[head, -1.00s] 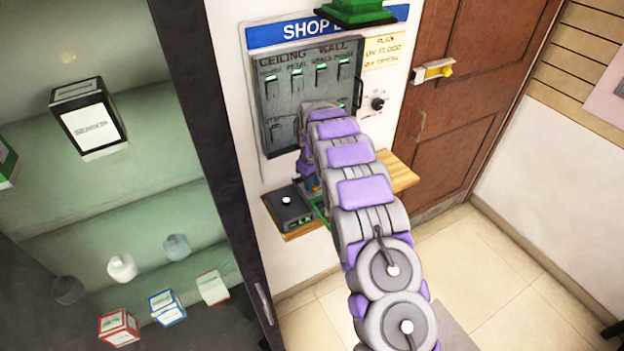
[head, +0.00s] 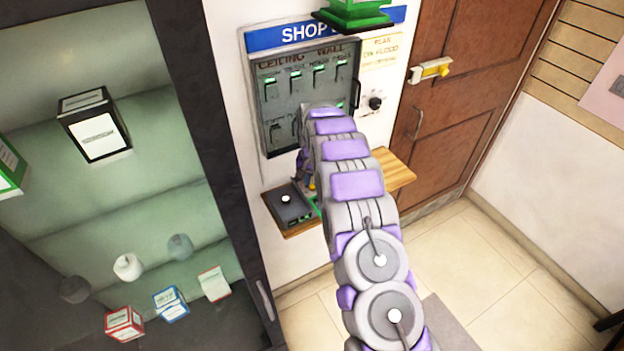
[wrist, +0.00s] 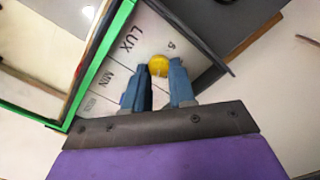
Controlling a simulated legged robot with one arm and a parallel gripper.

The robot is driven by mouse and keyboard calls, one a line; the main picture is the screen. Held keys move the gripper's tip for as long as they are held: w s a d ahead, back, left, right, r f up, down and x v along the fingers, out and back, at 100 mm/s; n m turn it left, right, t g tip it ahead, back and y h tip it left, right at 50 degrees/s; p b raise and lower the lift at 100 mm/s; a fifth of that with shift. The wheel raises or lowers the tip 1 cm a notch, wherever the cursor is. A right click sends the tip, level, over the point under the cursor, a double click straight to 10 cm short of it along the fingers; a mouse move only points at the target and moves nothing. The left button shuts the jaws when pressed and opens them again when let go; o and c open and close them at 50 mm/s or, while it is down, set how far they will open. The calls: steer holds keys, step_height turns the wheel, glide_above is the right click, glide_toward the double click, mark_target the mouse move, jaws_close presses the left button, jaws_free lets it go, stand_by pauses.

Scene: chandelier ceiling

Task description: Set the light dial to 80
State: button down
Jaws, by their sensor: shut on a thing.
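A yellow round knob (wrist: 158,65) sits on a light panel (wrist: 120,52) printed "LUX" and "MIN" in the wrist view. My gripper (wrist: 157,78) has its two blue fingers at the near side of this knob, one on each side, shut on it. The number the knob is set to cannot be read. In the head view my arm reaches down to the small wooden shelf (head: 393,171) under the switch cabinet and hides most of the gripper and the knob.
A grey switch cabinet (head: 292,105) marked "CEILING" and "WALL" hangs above the shelf. A black wall knob (head: 375,103) is right of it. A dark box (head: 288,203) stands on the shelf's left end. A green-edged frame (wrist: 98,66) lies close to the fingers.

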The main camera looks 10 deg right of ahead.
mark_target(312, 184)
steer(key=m+p, duration=0.1)
steer(key=m, duration=0.4)
steer(key=shift+r, duration=0.1)
steer(key=shift+d, duration=0.1)
stand_by(0.4)
steer(key=c, duration=0.9)
jaws_free()
steer(key=shift+c, duration=0.2)
step_height(312, 184, up, 17)
steer(key=shift+r, duration=0.1)
